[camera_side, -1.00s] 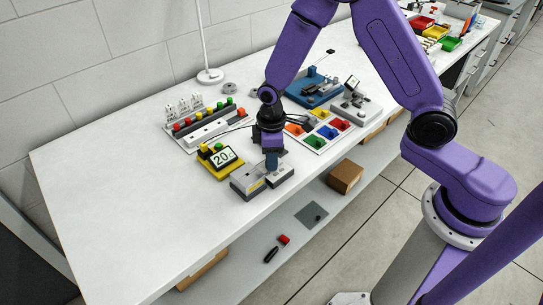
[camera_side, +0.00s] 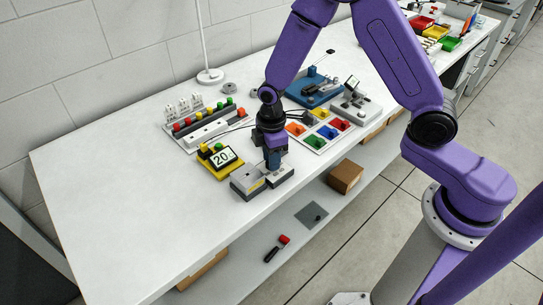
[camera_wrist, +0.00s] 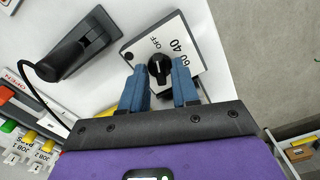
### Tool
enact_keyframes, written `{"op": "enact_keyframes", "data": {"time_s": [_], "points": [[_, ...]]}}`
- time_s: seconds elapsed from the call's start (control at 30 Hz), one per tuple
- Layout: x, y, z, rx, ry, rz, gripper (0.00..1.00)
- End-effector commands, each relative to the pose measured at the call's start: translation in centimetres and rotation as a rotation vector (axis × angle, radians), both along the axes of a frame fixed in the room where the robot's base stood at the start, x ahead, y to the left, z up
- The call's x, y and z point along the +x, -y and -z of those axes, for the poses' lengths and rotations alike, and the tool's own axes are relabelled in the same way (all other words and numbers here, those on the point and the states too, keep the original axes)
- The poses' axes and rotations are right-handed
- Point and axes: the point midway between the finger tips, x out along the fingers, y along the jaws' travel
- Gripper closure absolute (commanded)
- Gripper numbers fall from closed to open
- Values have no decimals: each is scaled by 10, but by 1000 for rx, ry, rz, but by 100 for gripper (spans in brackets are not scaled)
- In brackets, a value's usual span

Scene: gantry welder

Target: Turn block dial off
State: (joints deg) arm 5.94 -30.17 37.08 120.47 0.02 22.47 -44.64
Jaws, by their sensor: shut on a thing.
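The block dial is a black round knob (camera_wrist: 159,68) with a white pointer line. It sits on a light block face (camera_wrist: 196,40) printed with OFF, 40 and 60. The pointer stands away from the OFF mark, though its exact setting is hard to read. My gripper (camera_wrist: 159,85) has its two blue fingers on either side of the knob, shut on it. In the side view my gripper (camera_side: 273,165) points down onto the right-hand small grey block (camera_side: 284,178) and hides the dial there.
A rack with coloured buttons (camera_side: 205,125) and a tray of coloured parts (camera_side: 322,130) lie farther back. The left tabletop is clear.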

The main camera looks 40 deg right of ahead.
Motion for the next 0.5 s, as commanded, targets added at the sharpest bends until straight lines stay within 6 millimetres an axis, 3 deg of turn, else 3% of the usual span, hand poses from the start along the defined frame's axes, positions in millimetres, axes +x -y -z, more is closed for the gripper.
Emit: {"op": "enact_keyframes", "data": {"time_s": [0.1,0.13,0.5], "points": [[1,-1,-1,2,4,-2,100],[1,-1,-1,2,4,-2,64],[1,-1,-3,1,3,0,63]]}}
